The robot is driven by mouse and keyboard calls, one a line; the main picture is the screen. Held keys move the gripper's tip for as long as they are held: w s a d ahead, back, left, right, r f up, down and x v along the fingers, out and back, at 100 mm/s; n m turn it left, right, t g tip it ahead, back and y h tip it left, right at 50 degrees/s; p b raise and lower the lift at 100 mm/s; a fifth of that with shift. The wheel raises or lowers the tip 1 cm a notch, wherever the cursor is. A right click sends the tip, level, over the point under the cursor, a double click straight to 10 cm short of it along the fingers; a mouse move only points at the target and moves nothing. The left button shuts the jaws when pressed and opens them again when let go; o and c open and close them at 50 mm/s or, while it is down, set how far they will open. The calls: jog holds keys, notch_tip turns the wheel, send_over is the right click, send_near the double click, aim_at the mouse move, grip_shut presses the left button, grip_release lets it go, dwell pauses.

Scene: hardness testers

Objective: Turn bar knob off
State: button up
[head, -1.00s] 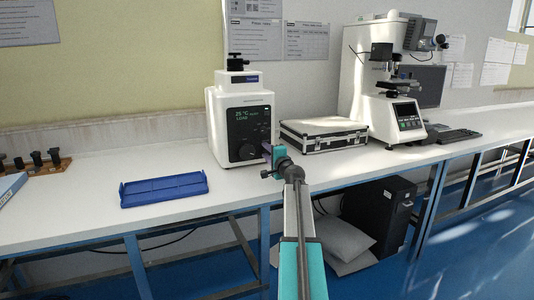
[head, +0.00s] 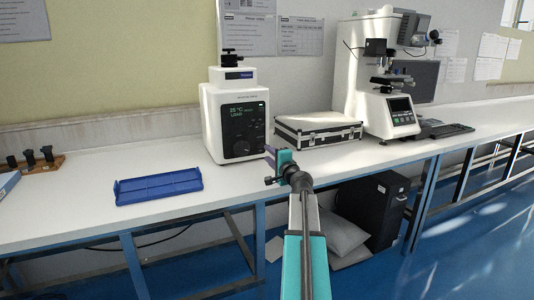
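A white tester (head: 214,128) stands on the bench left of centre, with a black front panel (head: 231,121) and a lit display. A dark round knob (head: 241,148) is low on the panel; the angle of its bar is too small to tell. My gripper (head: 269,157), at the end of a teal and grey arm, is just right of the knob in the picture and appears apart from it.
A blue tray (head: 159,196) lies on the white bench (head: 82,200) to the left. A silver-edged case (head: 318,138) is behind and right of my gripper. A microscope-type tester (head: 398,105) stands farther right. The bench in front of the white tester is clear.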

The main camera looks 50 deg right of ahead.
jog(key=shift+v, duration=2.75)
jog(key=shift+s, duration=0.1)
